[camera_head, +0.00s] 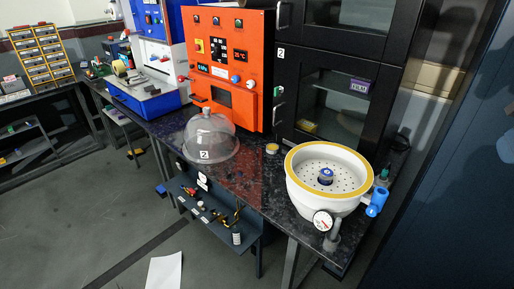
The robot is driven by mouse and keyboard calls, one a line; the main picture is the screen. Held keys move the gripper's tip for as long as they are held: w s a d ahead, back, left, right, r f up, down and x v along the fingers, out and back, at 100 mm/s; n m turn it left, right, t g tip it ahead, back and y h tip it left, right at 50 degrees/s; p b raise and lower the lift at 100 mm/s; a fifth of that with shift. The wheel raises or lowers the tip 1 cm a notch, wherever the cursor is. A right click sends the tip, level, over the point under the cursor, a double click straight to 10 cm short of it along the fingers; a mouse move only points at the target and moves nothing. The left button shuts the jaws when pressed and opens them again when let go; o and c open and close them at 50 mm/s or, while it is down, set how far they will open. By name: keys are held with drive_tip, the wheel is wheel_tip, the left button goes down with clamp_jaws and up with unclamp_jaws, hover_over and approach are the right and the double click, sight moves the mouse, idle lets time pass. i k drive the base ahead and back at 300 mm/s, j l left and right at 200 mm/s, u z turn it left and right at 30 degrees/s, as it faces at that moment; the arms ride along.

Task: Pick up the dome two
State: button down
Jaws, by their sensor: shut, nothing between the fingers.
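A clear dome (226,146) with a knob on top stands on the dark speckled bench, in front of the orange cabinet. A white label with a 2 shows on its front. The dome is upright and looks empty, though its see-through wall makes the inside hard to judge. My gripper is not seen in this view.
A white bowl-like vessel (296,188) with a yellow rim, perforated plate, gauge and blue valve stands to the right. A small yellow-topped jar (272,148) sits between. An orange cabinet (228,60) and black cabinet (345,60) stand behind. A lower shelf (250,235) holds small parts.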

sight(210, 137)
drive_tip(key=j, duration=1.55)
drive_tip(key=i+j, duration=1.05)
drive_tip(key=j, duration=0.2)
drive_tip(key=i, duration=0.3)
